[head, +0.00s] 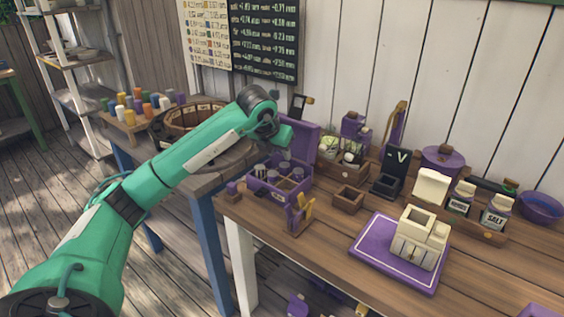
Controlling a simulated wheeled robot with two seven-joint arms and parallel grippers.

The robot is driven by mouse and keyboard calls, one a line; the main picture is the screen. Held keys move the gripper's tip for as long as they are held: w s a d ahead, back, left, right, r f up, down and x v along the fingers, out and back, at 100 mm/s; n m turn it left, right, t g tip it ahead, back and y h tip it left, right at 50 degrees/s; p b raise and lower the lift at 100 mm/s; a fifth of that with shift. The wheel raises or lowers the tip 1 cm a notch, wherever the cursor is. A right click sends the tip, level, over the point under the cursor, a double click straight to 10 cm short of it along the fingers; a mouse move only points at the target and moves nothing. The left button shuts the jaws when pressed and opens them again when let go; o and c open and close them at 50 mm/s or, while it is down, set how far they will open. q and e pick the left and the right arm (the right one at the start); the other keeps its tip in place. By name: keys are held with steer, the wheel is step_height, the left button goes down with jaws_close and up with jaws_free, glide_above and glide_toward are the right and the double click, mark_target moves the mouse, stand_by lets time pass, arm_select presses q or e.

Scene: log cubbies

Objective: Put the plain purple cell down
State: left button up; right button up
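A small purple box (268,192) with an open purple lid (303,141) stands at the left end of the wooden table. Several short cylindrical cells (272,176) with purple or grey parts stand upright in its compartments. I cannot tell which of them is the plain purple one. My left arm reaches across from the lower left, and its far end with the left gripper (286,138) is above and behind the box, in front of the lid. The fingers are too small and hidden to read, and I cannot see whether they hold a cell. My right gripper is out of view.
A small empty wooden tray (348,198) and a purple tool stand (299,214) are right of the box. A cream block device (418,238) sits on a purple mat (372,249). Jars labelled salt (497,211) stand farther right.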

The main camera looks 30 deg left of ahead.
arm_select(q)
steer(key=v, duration=0.5)
steer(key=shift+r, duration=0.1)
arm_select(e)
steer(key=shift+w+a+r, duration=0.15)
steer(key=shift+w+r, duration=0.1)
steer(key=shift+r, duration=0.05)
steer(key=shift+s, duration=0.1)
